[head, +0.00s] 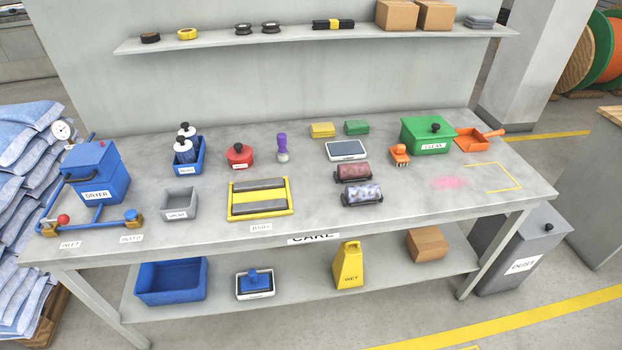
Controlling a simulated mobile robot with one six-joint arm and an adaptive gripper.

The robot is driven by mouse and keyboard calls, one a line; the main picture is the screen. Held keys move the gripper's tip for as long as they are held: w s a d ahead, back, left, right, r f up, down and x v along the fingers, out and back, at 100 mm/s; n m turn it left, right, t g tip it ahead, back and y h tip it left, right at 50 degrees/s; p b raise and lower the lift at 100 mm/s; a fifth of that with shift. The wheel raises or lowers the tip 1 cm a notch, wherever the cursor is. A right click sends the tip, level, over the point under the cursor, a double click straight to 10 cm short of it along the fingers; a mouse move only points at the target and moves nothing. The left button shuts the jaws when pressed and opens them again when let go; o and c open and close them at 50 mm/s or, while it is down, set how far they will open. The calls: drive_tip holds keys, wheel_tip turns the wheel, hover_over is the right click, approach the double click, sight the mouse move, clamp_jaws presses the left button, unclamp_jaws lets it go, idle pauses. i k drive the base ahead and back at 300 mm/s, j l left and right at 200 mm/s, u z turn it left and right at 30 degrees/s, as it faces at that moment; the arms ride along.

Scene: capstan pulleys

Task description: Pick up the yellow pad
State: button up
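A small yellow pad (322,130) lies on the grey workbench (345,228), toward its back and right of centre. A green pad (356,128) of similar size lies just right of it, with a narrow gap between them. The yellow pad's top and front show, and nothing covers it. My gripper is not in view.
In front of the yellow pad is a dark-screened tablet-like device (347,150). A purple-handled tool (282,147) stands to its left, and a green CLEAN box (428,135) is further right. A shelf (330,35) with several items runs above the bench's back. The bench's front right is mostly clear.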

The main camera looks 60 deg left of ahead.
sight(325, 130)
drive_tip(key=u, duration=1.95)
